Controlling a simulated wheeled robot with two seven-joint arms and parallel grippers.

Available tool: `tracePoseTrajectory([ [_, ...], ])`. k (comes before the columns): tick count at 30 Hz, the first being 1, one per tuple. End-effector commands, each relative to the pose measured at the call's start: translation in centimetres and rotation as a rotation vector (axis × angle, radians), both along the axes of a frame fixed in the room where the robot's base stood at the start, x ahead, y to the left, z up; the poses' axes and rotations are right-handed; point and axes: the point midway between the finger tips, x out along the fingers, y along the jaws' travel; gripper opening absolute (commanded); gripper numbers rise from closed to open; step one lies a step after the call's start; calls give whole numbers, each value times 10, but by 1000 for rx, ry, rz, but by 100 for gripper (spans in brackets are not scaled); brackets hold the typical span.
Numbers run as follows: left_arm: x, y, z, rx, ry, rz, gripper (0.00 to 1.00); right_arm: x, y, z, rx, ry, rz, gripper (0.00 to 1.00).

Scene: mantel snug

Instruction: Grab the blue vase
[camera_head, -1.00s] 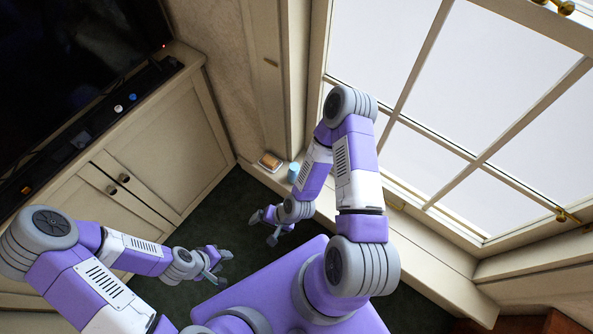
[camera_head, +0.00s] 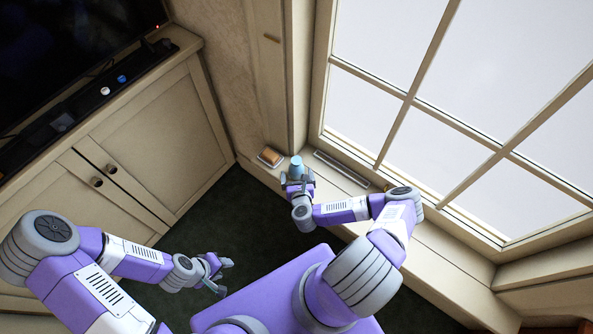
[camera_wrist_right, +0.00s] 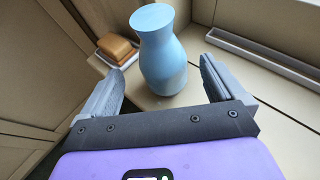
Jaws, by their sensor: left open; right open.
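The light blue vase (camera_head: 296,163) stands upright on the window sill, near the corner by the wall. In the right wrist view the vase (camera_wrist_right: 158,50) is between and just beyond the fingertips of my right gripper (camera_wrist_right: 163,80). That gripper is open, with a finger on each side and a gap to the vase. In the head view my right gripper (camera_head: 297,181) is at the sill's edge, hiding the lower part of the vase. My left gripper (camera_head: 223,273) is open and empty, low over the dark floor, away from the vase.
A brown block on a small dish (camera_head: 270,156) sits left of the vase on the sill. A long narrow white tray (camera_head: 340,167) lies to its right. The window (camera_head: 455,110) rises behind. A cabinet (camera_head: 160,140) with a screen stands at left.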

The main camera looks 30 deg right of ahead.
Motion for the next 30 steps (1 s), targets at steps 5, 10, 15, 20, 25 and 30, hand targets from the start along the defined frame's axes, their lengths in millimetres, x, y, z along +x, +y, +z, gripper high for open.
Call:
tracePoseTrajectory([
  [5,0,0,-15,0,0,0,43,19,-13,-18,-5,0,1,96],
  [10,0,0,-19,0,0,0,43,35,-18,-24,-2,2,4,96],
  [15,0,0,-18,0,0,0,43,37,-19,-24,-2,2,4,96],
  [20,0,0,-18,0,0,0,43,36,-19,-23,-2,2,4,85],
  [25,0,0,-18,0,0,0,43,36,-19,-23,-2,3,4,59],
  [30,0,0,-18,0,0,0,43,36,-19,-24,-2,3,4,33],
])
